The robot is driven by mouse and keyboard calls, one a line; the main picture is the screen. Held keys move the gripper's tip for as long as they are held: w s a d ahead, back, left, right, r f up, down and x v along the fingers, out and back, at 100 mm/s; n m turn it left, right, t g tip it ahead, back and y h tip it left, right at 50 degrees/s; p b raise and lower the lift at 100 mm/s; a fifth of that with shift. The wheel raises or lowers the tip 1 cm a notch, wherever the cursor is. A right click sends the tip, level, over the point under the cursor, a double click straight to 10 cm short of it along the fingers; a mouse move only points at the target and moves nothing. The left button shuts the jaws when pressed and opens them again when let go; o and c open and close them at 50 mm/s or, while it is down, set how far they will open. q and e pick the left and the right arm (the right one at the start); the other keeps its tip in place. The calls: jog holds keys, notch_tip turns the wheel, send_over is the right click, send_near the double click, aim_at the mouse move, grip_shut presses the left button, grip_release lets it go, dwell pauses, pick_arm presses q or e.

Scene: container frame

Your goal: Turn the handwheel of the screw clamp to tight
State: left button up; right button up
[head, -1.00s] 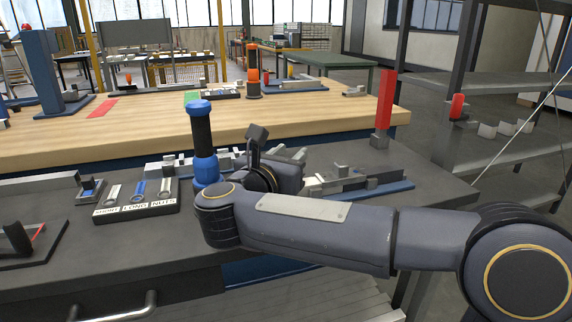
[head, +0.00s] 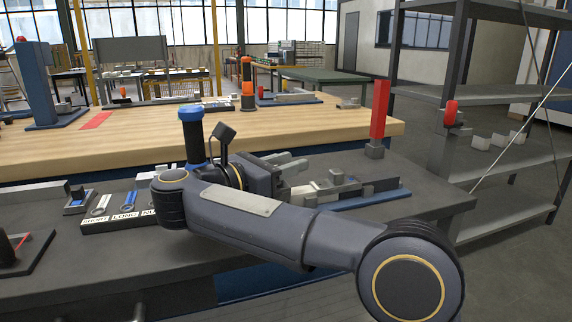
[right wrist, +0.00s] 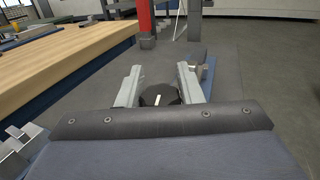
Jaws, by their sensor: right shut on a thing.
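My right gripper (head: 290,163) reaches over the dark bench beside the screw clamp (head: 340,188), a grey metal device on a blue base. In the right wrist view, the two pale fingers of the gripper (right wrist: 160,82) stand on either side of the dark round handwheel (right wrist: 160,95), which carries a white mark. The gripper is shut on the handwheel. In the head view the handwheel is hidden behind my wrist and gripper. How tight the clamp is cannot be told. My left gripper is not in view.
A red post (head: 380,110) stands behind the clamp. A labelled tray (head: 115,218) lies to the left. A wooden workbench (head: 300,140) is behind, and grey shelves (head: 510,95) stand at the right.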

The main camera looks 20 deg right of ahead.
jog(key=shift+r, duration=0.1)
jog(key=o, duration=1)
jog(key=shift+r+p, duration=0.3)
jog(key=shift+r, duration=0.2)
jog(key=r+p, duration=0.1)
jog(key=r, duration=0.2)
jog(key=shift+s, duration=0.2)
jog(key=s+a+r, duration=0.1)
jog(key=s+r, duration=0.2)
jog(key=s, duration=0.1)
jog(key=s+a+r, duration=0.1)
jog(key=s+r, duration=0.2)
jog(key=s, duration=0.1)
jog(key=s+a+r, duration=0.2)
jog(key=s+r, duration=0.1)
jog(key=s, duration=0.2)
jog(key=shift+a, duration=0.1)
